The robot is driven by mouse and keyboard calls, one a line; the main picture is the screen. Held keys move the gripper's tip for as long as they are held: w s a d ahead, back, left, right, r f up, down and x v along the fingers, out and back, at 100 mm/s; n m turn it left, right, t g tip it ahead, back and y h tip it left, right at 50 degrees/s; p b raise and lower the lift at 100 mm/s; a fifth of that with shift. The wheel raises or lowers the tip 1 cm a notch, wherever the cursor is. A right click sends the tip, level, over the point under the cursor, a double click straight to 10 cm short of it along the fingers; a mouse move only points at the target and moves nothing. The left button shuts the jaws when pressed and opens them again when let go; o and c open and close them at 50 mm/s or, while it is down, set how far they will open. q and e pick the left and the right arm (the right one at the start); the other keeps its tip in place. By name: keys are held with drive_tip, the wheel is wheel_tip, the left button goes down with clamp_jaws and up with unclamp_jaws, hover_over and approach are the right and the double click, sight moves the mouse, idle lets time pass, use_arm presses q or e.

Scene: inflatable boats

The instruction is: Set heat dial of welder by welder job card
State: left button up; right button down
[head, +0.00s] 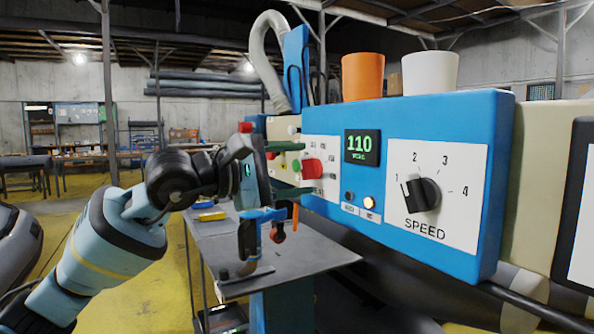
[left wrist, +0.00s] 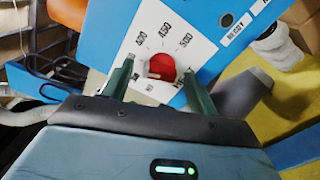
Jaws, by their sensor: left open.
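The welder (head: 400,112) is a blue box on the right of the head view. Its heat dial (head: 313,169) is a red knob on a white scale plate, and it also shows in the left wrist view (left wrist: 161,66) with numbers such as 450 and 500 around it. My left gripper (head: 294,168) is open, with its green fingers on either side of the red knob; the wrist view shows one finger to each side (left wrist: 159,72). Whether they touch it I cannot tell. The knob's pointer is not clear. The green display (head: 361,146) reads 110. No readable job card shows.
A black SPEED dial (head: 422,194) points near 1, right of a lit lamp (head: 369,202). An orange cup (head: 362,76) and a white cup (head: 430,73) stand on top. A grey table (head: 300,268) with tools is below my gripper. A dark-framed white panel (head: 580,220) is cut off at right.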

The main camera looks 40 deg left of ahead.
use_arm(q)
drive_tip(key=b+v, duration=0.3)
drive_tip(key=v, duration=0.4)
drive_tip(key=shift+s, duration=0.15)
idle(0.4)
